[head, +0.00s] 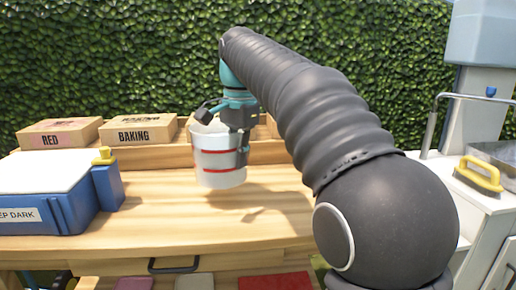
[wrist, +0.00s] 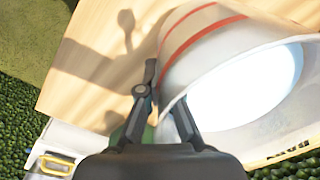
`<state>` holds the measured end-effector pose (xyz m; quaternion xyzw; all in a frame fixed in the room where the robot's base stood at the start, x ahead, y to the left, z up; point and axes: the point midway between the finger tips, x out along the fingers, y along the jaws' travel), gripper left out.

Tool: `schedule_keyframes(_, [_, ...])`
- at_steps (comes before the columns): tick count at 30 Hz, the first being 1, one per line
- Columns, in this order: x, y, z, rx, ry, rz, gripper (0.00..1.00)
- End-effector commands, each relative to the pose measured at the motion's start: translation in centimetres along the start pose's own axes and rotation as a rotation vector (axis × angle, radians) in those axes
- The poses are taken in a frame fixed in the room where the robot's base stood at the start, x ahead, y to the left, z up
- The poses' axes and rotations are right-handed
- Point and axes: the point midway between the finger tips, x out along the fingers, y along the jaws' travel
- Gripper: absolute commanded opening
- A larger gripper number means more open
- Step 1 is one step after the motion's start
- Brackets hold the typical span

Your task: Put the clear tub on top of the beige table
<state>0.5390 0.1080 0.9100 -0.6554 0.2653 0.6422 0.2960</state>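The clear tub (head: 218,160) looks whitish, with red stripes around it, and hangs nearly upright above the beige table (head: 150,222). My gripper (head: 238,138) is shut on the tub's wall at its right side. In the wrist view, my gripper (wrist: 165,98) has one finger outside the tub (wrist: 200,42) and the other at its open rim. The tub's base appears clear of the tabletop, with a shadow on the wood to the right. The beige table also shows in the wrist view (wrist: 70,90).
A blue box (head: 50,205) with a pale top stands at the table's left. Cardboard boxes marked RED (head: 58,134) and BAKING (head: 138,130) sit on a raised wooden ledge behind. A white stand with a yellow-handled brush (head: 480,174) is at right. The table's front middle is clear.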

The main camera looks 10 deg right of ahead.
Motion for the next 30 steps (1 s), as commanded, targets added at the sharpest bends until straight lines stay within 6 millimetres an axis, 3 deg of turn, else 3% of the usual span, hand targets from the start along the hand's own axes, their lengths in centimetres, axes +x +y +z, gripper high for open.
schedule_keyframes(7, [1.2,-1.7,1.1,0.002,0.002,-0.004,0.0])
schedule_keyframes(21, [5.2,-1.6,1.2,0.003,0.001,-0.003,0.0])
schedule_keyframes(30, [5.3,-1.7,1.2,0.003,0.002,-0.004,0.0])
